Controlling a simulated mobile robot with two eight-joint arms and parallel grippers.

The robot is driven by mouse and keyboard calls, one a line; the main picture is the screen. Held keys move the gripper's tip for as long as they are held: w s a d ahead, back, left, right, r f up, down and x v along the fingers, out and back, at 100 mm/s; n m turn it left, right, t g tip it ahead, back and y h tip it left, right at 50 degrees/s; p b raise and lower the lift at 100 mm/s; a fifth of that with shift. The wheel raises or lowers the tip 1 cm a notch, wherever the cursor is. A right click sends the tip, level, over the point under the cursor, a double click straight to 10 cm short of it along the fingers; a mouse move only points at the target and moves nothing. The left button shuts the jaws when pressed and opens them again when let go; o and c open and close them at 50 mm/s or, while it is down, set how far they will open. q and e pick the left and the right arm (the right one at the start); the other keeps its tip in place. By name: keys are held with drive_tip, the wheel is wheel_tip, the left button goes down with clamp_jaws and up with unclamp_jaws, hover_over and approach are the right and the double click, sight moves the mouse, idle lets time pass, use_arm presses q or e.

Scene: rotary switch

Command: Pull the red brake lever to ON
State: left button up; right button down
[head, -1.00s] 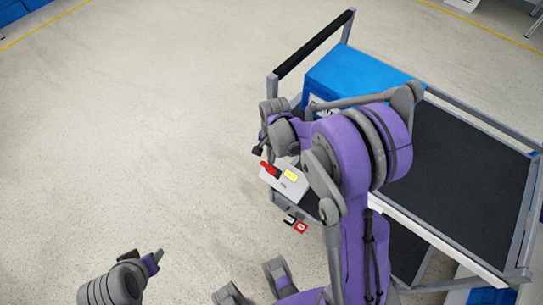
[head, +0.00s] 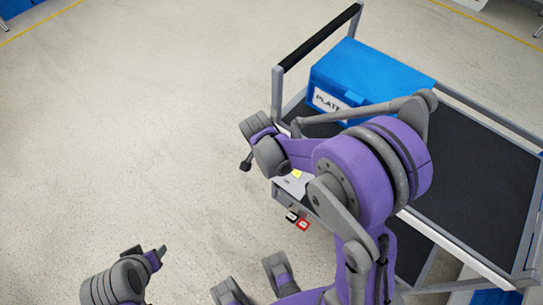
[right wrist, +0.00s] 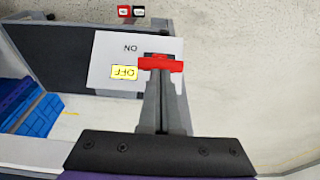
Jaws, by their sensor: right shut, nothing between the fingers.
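The red brake lever (right wrist: 150,64) shows in the right wrist view as a red bar across the tips of my right gripper (right wrist: 162,76), at the right edge of a white panel (right wrist: 112,50). The panel carries an upside-down ON marking (right wrist: 130,48) and a yellow OFF label (right wrist: 124,72). My right gripper is shut with nothing between its fingers; whether it touches the lever cannot be told. In the head view my right arm hides the lever; part of the panel and its yellow label (head: 297,174) show. My left gripper (head: 155,256) is low left, away from the panel.
A cart with a dark deck (head: 470,165), a black push handle (head: 318,38) and a blue box (head: 365,75) stands at the right. Small black and red tags (head: 297,220) hang below the panel. The floor (head: 130,120) at the left is clear.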

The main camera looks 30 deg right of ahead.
use_arm(q)
wheel_tip(320, 180, down, 11)
drive_tip(key=b, duration=0.9)
use_arm(e)
drive_tip(key=s+a+f+t+h, duration=0.2)
drive_tip(key=s+a+f+h, duration=0.1)
drive_tip(key=a+f+h, duration=0.3)
drive_tip(key=shift+a+f+t+h, duration=0.3)
drive_tip(key=shift+a+f+t, duration=0.15)
drive_tip(key=shift+f, duration=0.45)
use_arm(q)
drive_tip(key=shift+w+f, duration=0.1)
use_arm(e)
drive_tip(key=shift+a, duration=0.1)
